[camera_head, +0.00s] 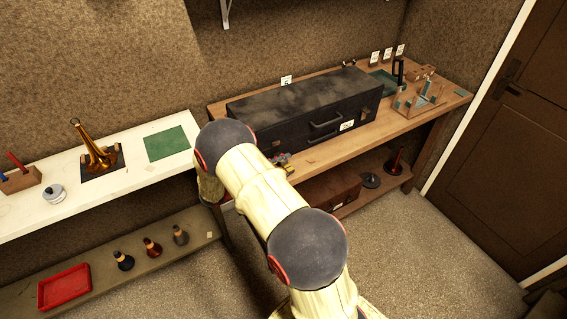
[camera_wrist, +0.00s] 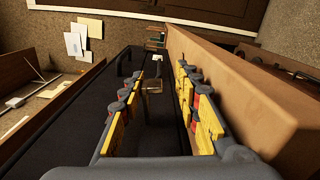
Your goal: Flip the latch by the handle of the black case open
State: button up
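The black case (camera_head: 300,103) lies shut on a wooden bench, its front facing the room. Its dark handle (camera_head: 325,128) is on the front face. A small metal latch (camera_head: 277,143) shows on the front, left of the handle. My gripper (camera_head: 283,160) is low by the case's front left part, partly hidden by my arm. In the wrist view my gripper (camera_wrist: 169,68) is open, its yellow and red fingers spread along the case (camera_wrist: 75,125). A small brass-coloured piece, apparently a latch (camera_wrist: 153,86), shows beside the left finger; I cannot tell whether they touch.
The wooden bench (camera_head: 400,122) has a narrow free strip before the case and a wooden rack (camera_head: 420,98) at right. A brown box (camera_head: 330,190) is on the shelf below. A white bench (camera_head: 130,180) with a brass horn part (camera_head: 95,150) stands at left.

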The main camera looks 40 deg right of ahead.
jog(key=shift+r, duration=0.15)
jog(key=shift+w+a, duration=0.15)
jog(key=shift+a, duration=0.05)
jog(key=v, duration=1.1)
jog(key=shift+a, duration=0.3)
jog(key=s+a+r+m+y, duration=0.1)
jog(key=s+r+y, duration=0.35)
jog(key=r, duration=0.25)
jog(key=s+a+r+n+t+y, duration=0.1)
jog(key=s+a+r+t+y, duration=0.4)
jog(key=s+a, duration=0.4)
jog(key=s+a+r+t+y, duration=0.5)
jog(key=s+a+r+y, duration=0.3)
jog(key=s+a+r, duration=0.1)
jog(key=shift+s+a+r+n, duration=0.3)
jog(key=shift+a+r+n, duration=0.1)
jog(key=shift+a+r, duration=0.1)
